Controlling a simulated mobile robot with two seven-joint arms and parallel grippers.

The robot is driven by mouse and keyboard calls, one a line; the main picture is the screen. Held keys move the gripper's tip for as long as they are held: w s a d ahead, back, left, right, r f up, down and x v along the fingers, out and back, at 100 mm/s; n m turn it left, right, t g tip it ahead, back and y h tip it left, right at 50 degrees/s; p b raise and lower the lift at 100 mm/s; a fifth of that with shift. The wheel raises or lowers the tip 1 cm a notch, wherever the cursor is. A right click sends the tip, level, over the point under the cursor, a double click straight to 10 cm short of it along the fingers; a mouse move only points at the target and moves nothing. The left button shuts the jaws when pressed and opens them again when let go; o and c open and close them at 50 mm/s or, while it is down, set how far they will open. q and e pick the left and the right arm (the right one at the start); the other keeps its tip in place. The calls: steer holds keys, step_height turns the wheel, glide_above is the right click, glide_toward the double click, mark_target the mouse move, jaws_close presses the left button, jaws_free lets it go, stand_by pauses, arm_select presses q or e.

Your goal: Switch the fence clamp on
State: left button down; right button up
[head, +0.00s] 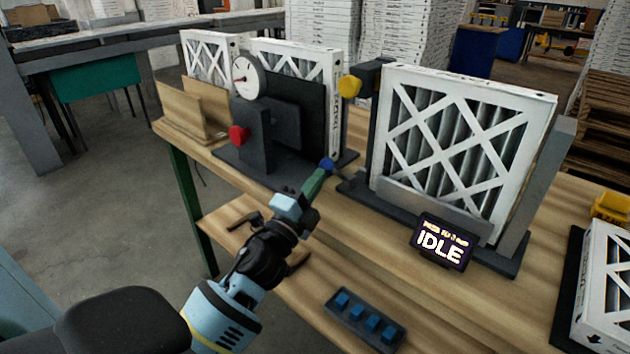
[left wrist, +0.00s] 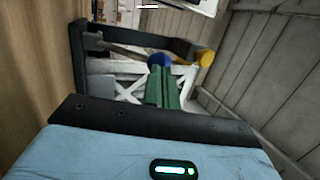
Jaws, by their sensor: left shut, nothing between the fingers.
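A lever with a blue knob (head: 327,163) sits low at the left end of the dark fixture (head: 352,190) that holds a large white-framed filter (head: 455,140) upright. No label shows which control is the fence clamp. My left gripper (head: 320,174) has its green fingers shut and empty, with the tips at or very near the blue knob; touch cannot be told. In the left wrist view the shut fingers (left wrist: 162,80) point at the blue knob (left wrist: 159,60), which ends a grey lever arm. A display (head: 441,243) on the fixture reads IDLE. My right gripper is not in view.
A yellow knob (head: 350,86) stands above the blue one. To the left is a dark gauge stand (head: 267,140) with a dial (head: 247,77) and red knob (head: 238,134). A blue-button box (head: 364,320) is at the wooden table's (head: 480,310) front edge.

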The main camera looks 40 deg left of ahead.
arm_select(q)
steer(key=shift+r, duration=0.15)
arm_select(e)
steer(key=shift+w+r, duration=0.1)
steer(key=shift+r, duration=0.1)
